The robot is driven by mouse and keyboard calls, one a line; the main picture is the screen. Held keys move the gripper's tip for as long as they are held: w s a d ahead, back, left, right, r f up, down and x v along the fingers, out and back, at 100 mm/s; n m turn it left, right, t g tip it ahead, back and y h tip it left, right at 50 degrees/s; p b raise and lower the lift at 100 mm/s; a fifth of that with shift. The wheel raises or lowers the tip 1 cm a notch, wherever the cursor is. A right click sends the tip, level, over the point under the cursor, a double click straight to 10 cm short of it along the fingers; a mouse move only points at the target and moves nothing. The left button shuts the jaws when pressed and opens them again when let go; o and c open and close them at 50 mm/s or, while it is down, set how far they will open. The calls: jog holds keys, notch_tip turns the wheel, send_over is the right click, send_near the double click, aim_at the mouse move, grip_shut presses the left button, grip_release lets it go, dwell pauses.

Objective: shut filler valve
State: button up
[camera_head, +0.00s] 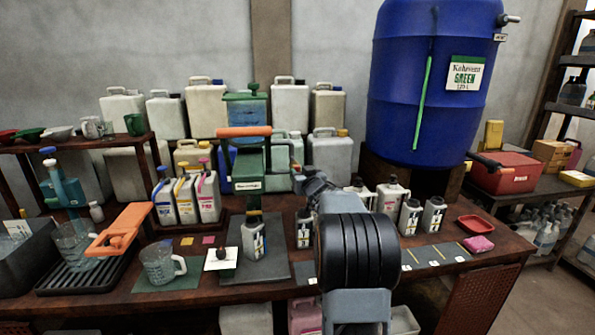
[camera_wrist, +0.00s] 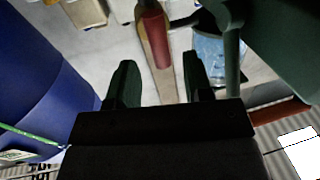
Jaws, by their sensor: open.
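The green filler (camera_head: 249,155) stands mid-bench with a blue hopper (camera_head: 244,106) on top. Its orange lever handle (camera_head: 243,131) lies about level across the front. A white jug (camera_head: 253,238) with a label stands upright below the filler's outlet; whether liquid is flowing cannot be told. In the head view my wrist is right of the filler, and the fingertips cannot be made out. Beyond the fingers, the wrist view shows a red grip-like cylinder (camera_wrist: 152,38); a green part (camera_wrist: 285,40) fills the upper right.
A blue drum (camera_head: 425,85) labelled GREEN stands back right. Several white canisters (camera_head: 208,108) line the wall behind the filler. An orange-handled tool (camera_head: 120,230), a measuring jug (camera_head: 160,265) and labelled jugs (camera_head: 185,198) are left. More jugs (camera_head: 432,215) and a red dish (camera_head: 476,225) are right.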

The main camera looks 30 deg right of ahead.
aim_at(298, 170)
jog(key=shift+x, duration=1.75)
jog(key=shift+c, duration=0.3)
grip_shut()
